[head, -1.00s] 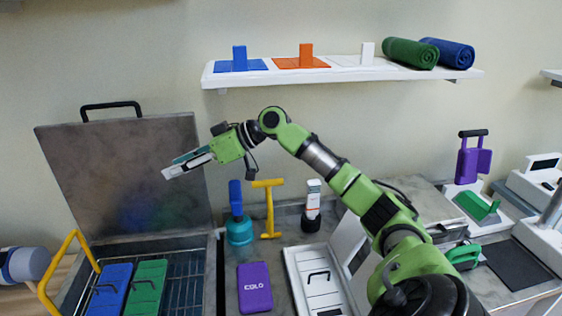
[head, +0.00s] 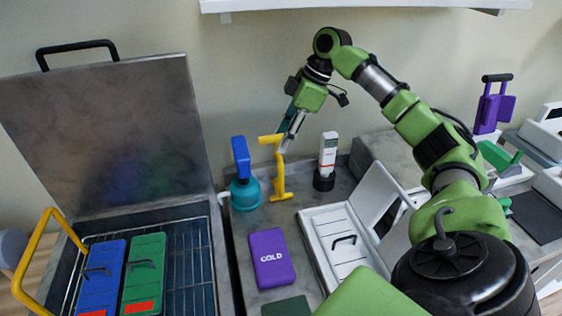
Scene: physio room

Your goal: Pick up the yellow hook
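The yellow hook (head: 280,182) stands upright on the grey counter, with a crosspiece at its top and a small foot at its base. My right gripper (head: 284,142) reaches down from above, its fingertips at the hook's upper part. The fingers overlap the hook in the picture, so I cannot tell whether they touch it. I see them edge-on, and the gap between them is not clear. My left gripper is out of view.
A teal bottle with a blue top (head: 243,185) stands close left of the hook. A white device in a black holder (head: 327,160) stands to its right. A purple COLD pack (head: 271,258) lies in front. An open tank (head: 190,265) with a yellow bar is at left.

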